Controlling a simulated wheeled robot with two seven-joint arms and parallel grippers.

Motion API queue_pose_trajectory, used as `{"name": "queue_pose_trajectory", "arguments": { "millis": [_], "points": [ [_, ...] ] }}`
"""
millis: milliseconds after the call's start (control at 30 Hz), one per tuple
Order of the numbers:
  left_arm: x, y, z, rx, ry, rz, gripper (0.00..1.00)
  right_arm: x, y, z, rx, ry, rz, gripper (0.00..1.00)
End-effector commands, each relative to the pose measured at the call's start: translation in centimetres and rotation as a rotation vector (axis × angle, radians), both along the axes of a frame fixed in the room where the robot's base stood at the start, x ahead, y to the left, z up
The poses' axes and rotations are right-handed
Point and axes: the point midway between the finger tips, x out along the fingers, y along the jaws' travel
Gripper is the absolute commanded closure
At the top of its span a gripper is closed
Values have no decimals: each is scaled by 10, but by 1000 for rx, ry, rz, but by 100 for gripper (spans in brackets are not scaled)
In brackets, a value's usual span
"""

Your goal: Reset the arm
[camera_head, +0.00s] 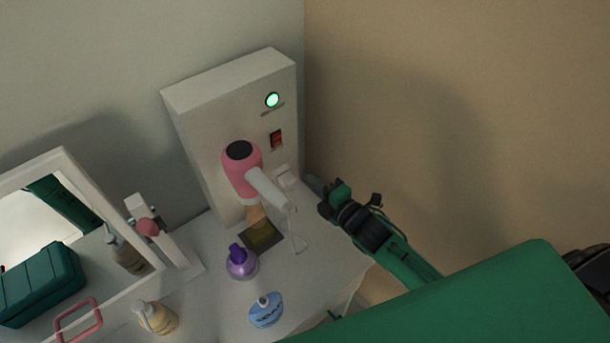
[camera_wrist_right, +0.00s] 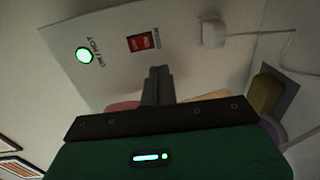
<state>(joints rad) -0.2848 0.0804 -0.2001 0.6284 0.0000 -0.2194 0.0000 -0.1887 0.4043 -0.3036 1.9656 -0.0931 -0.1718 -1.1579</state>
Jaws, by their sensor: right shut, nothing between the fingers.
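My right gripper (camera_head: 318,186) is at the end of a green and black arm coming in from the lower right. It is up in the air, to the right of the white box and the hair dryer. In the right wrist view its fingers (camera_wrist_right: 158,86) are together with nothing between them, pointing toward the front of the white box below the red switch. I see no contact with the box. My left gripper is not in view.
A white box (camera_head: 200,121) with a lit green button (camera_head: 272,100) and red switch (camera_head: 276,140) holds a pink hair dryer (camera_head: 240,178).

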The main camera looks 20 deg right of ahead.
Motion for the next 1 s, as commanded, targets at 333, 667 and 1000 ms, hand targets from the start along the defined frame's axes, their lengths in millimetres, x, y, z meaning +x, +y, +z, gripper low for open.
{"name": "queue_pose_trajectory", "arguments": {
  "millis": [333,667,1000],
  "points": [
    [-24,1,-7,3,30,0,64,-13,-5,-1,0,-1,0,100],
    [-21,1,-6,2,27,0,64,-13,-5,-1,0,-1,0,100],
    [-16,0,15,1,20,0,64,-2,-44,-57,134,193,-120,100]
  ]
}}
